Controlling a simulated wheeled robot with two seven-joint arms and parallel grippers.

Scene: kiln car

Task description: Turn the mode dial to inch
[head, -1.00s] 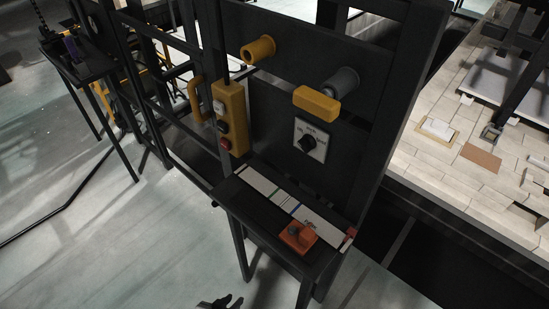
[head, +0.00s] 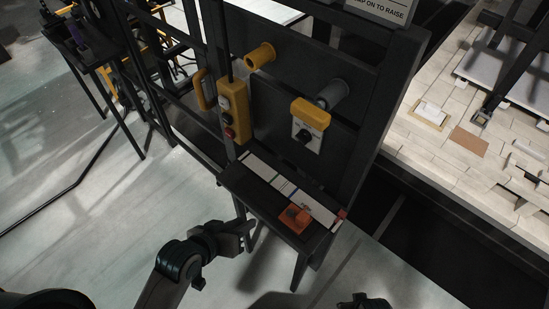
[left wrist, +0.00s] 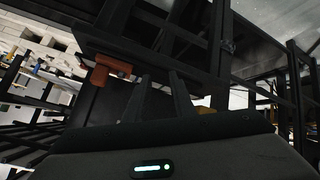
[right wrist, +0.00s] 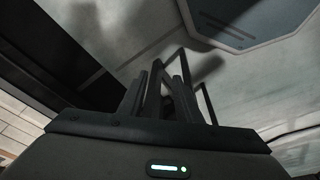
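The mode dial (head: 304,135) is a black knob on a white plate, set in the dark upright panel. The yellow block above it covers the plate's top edge, and its lettering is too small to read. My left gripper (head: 250,234) is in front of the small shelf, below and left of the dial and apart from it. In the left wrist view its two fingers (left wrist: 160,88) stand apart with nothing between them. My right gripper (head: 366,302) shows only at the bottom edge. Its fingers in the right wrist view (right wrist: 165,85) are apart and empty.
A yellow button pendant (head: 233,111) hangs left of the dial. A yellow knob (head: 260,55) and a grey cylinder (head: 333,93) stick out above. The shelf (head: 262,212) below bears cards and an orange block (head: 294,217). The floor in front is clear.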

